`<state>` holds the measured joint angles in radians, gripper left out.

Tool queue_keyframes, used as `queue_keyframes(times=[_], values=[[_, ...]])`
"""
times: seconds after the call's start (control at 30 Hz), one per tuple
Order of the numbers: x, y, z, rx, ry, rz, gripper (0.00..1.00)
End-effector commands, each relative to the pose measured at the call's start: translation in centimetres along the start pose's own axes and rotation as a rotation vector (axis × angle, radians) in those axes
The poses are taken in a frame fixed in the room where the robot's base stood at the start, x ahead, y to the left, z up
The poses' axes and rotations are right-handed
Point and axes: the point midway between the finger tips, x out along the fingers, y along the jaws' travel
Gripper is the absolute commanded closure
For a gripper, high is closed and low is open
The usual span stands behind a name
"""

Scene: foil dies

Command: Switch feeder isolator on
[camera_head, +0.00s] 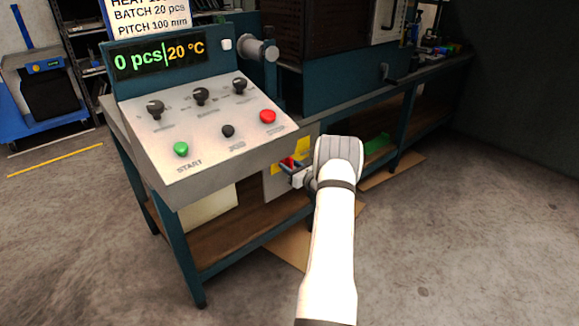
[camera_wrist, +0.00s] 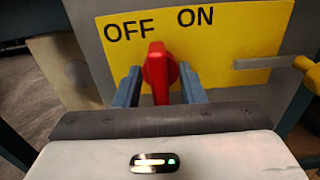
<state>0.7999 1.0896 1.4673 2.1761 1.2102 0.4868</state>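The feeder isolator is a red handle (camera_wrist: 160,72) on a yellow plate (camera_wrist: 235,45) marked OFF on the left and ON on the right. The handle stands roughly upright in the wrist view, its top between the two words. My gripper (camera_wrist: 159,88) has its blue-grey fingers on either side of the handle, with a gap visible beside its lower part. I cannot tell whether either finger touches it higher up. In the head view the red handle (camera_head: 288,162) is small and partly hidden by my gripper (camera_head: 296,174), below the console's right side.
The sloped console (camera_head: 205,125) has black knobs, a green START button (camera_head: 181,149) and a red button (camera_head: 267,116). Its display (camera_head: 160,57) reads 0 pcs and 20 °C. Teal bench legs (camera_head: 183,255) stand nearby. The floor at right is clear.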

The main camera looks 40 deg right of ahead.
Motion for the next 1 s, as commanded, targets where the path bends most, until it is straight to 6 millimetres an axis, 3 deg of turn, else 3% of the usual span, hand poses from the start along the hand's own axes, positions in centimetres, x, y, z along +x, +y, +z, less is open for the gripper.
queue_keyframes(times=[0.17, 0.53, 1.0], values=[[-1.3, -0.1, 0.1, 0.001, 0.001, -0.002, 0.64], [-7.0, -0.1, 0.1, 0.001, 0.001, -0.003, 0.64], [-7.8, 0.0, 0.0, 0.000, 0.000, 0.000, 0.64]])
